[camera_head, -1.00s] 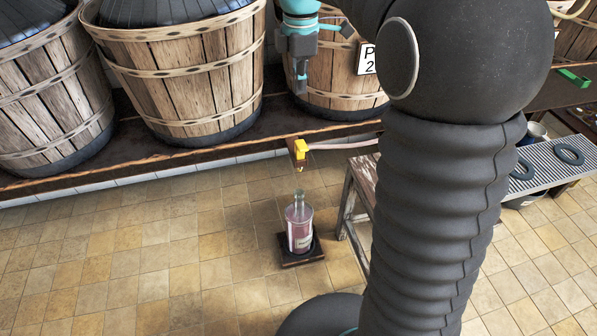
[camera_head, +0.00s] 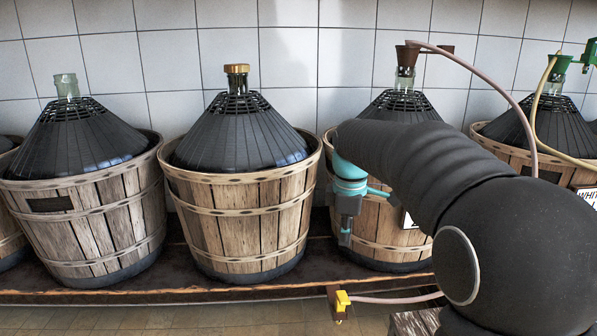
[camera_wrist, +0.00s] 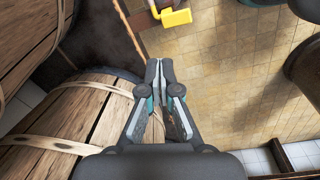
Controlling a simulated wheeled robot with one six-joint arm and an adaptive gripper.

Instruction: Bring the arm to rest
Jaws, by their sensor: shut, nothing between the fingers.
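My gripper (camera_head: 345,238) hangs pointing down in front of the third basket (camera_head: 378,222), at the end of my bent arm. In the wrist view its two fingers (camera_wrist: 159,68) are together at the tips with nothing between them. A wooden basket side (camera_wrist: 75,125) is close on the left of the fingers there. The yellow tap (camera_head: 342,300) is below the gripper in the head view, and it also shows beyond the fingertips in the wrist view (camera_wrist: 176,17). My arm hides part of the third basket and its label.
Demijohns in wooden baskets stand along the shelf (camera_head: 150,292) against a tiled wall. One has a gold cap (camera_head: 237,72); another has a brown stopper (camera_head: 407,58) with a pink hose (camera_head: 488,78). The tiled floor (camera_wrist: 225,75) is open right of the fingers.

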